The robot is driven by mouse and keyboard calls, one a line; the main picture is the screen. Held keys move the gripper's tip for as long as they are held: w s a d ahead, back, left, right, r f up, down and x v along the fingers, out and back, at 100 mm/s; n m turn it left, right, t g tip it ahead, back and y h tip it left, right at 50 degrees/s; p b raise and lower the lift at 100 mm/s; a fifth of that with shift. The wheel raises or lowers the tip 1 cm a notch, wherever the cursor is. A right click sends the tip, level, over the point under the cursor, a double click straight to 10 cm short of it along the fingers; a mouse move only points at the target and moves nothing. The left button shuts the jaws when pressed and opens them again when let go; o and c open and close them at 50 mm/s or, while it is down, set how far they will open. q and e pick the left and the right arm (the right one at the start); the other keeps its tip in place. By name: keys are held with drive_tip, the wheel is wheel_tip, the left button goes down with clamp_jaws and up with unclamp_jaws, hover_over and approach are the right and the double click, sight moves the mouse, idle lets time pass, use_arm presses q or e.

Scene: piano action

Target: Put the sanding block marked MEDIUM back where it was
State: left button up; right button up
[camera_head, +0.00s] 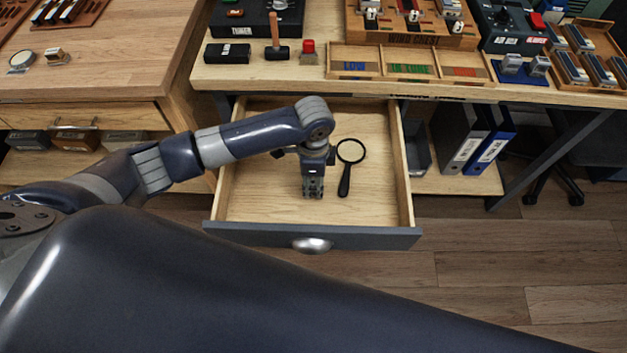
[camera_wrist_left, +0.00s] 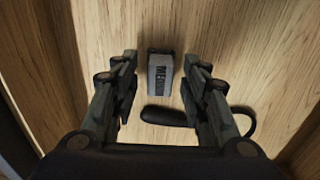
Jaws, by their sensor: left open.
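A small grey block with a dark end and dark lettering (camera_wrist_left: 160,76) lies on the floor of the open drawer (camera_head: 375,205), in the left wrist view. The lettering is too small to read with certainty; it may be MEDIUM. My left gripper (camera_head: 313,195) points down into the drawer. In the left wrist view its open fingers (camera_wrist_left: 160,88) stand one on each side of the block, with a gap on both sides. In the head view the block is hidden behind the gripper. My right gripper is not in view.
A black magnifying glass (camera_head: 346,172) lies in the drawer just right of my left gripper; its handle (camera_wrist_left: 165,117) shows close to the fingers. The drawer walls surround the gripper.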

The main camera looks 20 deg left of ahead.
sight(313, 183)
use_arm(q)
wheel_tip(313, 183, up, 11)
drive_tip(key=shift+p, duration=0.45)
drive_tip(key=shift+s, duration=0.1)
